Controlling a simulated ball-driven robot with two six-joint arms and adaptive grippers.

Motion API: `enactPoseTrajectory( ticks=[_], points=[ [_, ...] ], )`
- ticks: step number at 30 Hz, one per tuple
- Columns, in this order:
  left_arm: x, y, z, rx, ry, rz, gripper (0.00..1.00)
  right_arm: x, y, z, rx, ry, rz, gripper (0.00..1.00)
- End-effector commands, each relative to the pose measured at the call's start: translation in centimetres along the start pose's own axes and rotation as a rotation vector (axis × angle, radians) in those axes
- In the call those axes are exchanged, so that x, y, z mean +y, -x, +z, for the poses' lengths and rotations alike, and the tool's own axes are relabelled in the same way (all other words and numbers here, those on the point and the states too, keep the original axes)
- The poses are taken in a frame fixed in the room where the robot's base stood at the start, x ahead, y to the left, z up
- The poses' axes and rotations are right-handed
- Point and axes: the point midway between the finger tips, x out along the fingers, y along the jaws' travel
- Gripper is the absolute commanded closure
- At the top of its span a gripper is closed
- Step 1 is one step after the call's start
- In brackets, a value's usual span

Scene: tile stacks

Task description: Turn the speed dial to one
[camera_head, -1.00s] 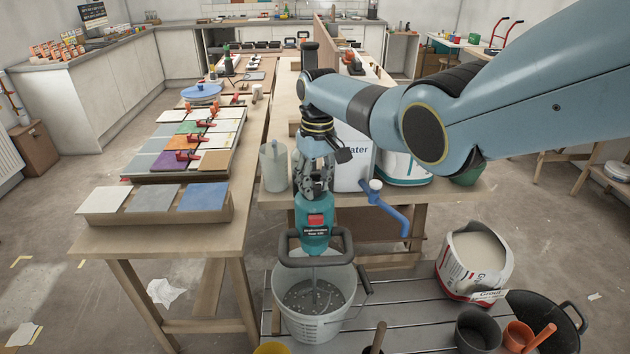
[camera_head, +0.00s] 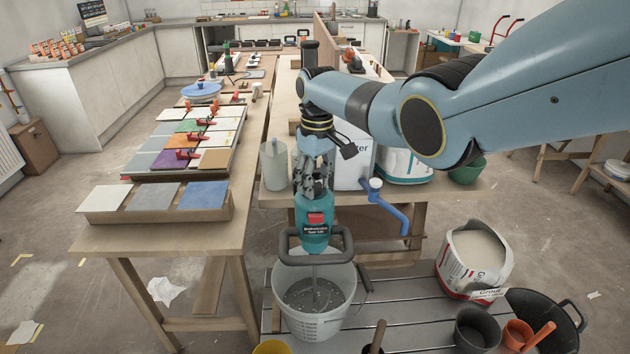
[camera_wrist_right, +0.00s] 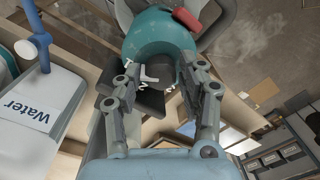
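The teal mixer (camera_head: 314,232) with a red switch and grey handles stands upright, its shaft down in a pale bucket (camera_head: 313,318). My right gripper (camera_head: 313,190) points down at the mixer's top. In the right wrist view, its two fingers (camera_wrist_right: 162,75) stand apart on either side of the dark grey speed dial (camera_wrist_right: 162,72). White marks show beside the dial, partly hidden by the fingers. The right fingertip overlaps the dial's edge; I cannot tell whether either finger touches it. The dial is hidden in the head view. My left gripper is out of view.
A white Water container (camera_head: 352,160) with a blue tap pipe (camera_head: 392,208) stands close behind the mixer, a clear jug (camera_head: 274,165) to its left. A grout bag (camera_head: 473,262) is at the right. A slatted bench (camera_head: 400,300) carries the bucket.

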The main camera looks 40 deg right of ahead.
Motion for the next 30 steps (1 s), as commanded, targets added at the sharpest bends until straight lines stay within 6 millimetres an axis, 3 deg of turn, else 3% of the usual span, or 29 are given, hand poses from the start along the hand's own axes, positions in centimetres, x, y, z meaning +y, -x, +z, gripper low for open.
enactPoseTrajectory(
  ticks=[3, 14, 30],
  points=[
    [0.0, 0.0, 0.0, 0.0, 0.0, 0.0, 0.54, 0.0, 0.0, 0.0, 0.0, 0.0, 0.0, 0.45],
    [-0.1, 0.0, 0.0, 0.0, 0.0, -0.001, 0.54, 0.1, 0.7, 0.0, 0.0, -0.002, 0.001, 0.45],
    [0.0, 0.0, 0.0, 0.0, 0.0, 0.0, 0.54, 0.1, 10.9, -0.1, 0.0, -0.001, 0.001, 0.45]
  ],
)
